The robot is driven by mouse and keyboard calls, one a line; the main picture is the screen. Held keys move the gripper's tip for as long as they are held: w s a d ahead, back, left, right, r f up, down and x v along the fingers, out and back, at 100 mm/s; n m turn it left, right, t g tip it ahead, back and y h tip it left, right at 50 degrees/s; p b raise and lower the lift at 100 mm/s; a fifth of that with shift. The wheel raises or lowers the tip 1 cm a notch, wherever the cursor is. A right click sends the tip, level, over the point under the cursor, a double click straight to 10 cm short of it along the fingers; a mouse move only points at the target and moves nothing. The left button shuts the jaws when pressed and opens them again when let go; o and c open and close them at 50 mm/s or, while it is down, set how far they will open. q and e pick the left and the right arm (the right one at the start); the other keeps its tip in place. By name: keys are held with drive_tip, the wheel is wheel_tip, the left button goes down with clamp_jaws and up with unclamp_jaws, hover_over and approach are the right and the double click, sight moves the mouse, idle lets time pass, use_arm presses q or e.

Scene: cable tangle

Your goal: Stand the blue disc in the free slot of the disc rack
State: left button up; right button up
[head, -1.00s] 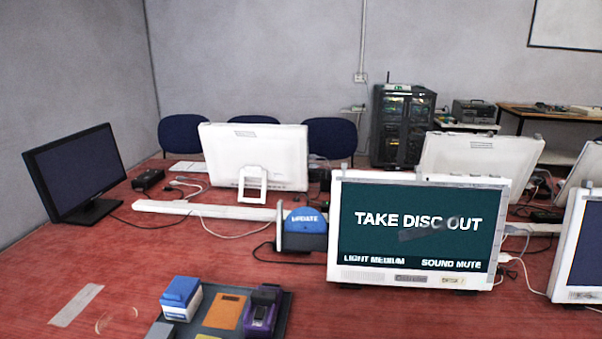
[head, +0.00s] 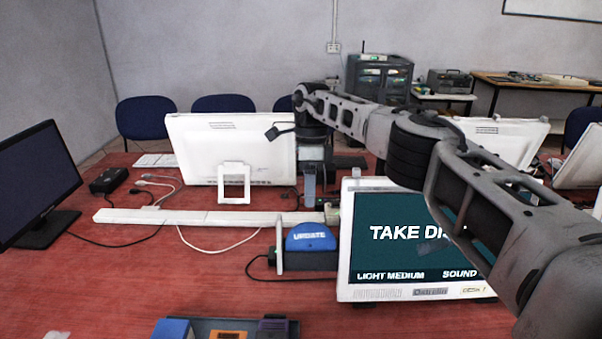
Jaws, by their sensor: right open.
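The blue disc (head: 311,238), lettered "UPDATE", stands on edge with its rounded upper part showing. Its lower part is hidden in a dark box (head: 312,262) on the red table, left of the screen that reads "TAKE DISC OUT" (head: 385,292). My right gripper (head: 311,192) points down above the disc in the picture, open and empty. It looks apart from the disc, but the depth between them is hard to judge. I cannot make out a disc rack with a free slot. My left gripper is out of view.
A white upright plate (head: 279,247) stands at the box's left. A long white bar (head: 200,217) and cables lie behind. The red table (head: 130,285) is clear at left.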

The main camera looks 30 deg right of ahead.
sight(311, 222)
drive_tip(key=b+x, duration=0.1)
drive_tip(key=x, duration=0.1)
drive_tip(key=b+x, duration=0.1)
drive_tip(key=x, duration=0.1)
drive_tip(key=d+b+x, duration=0.1)
drive_tip(key=x, duration=0.1)
drive_tip(key=shift+w+f, duration=0.15)
drive_tip(key=shift+f, duration=0.35)
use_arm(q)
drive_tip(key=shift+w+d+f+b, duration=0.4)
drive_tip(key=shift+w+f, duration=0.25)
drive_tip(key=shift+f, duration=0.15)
use_arm(e)
drive_tip(key=shift+x, duration=1.05)
drive_tip(key=shift+c, duration=0.4)
clamp_jaws()
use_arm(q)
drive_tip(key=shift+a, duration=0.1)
use_arm(e)
drive_tip(key=shift+w+r, duration=0.1)
drive_tip(key=shift+r, duration=0.05)
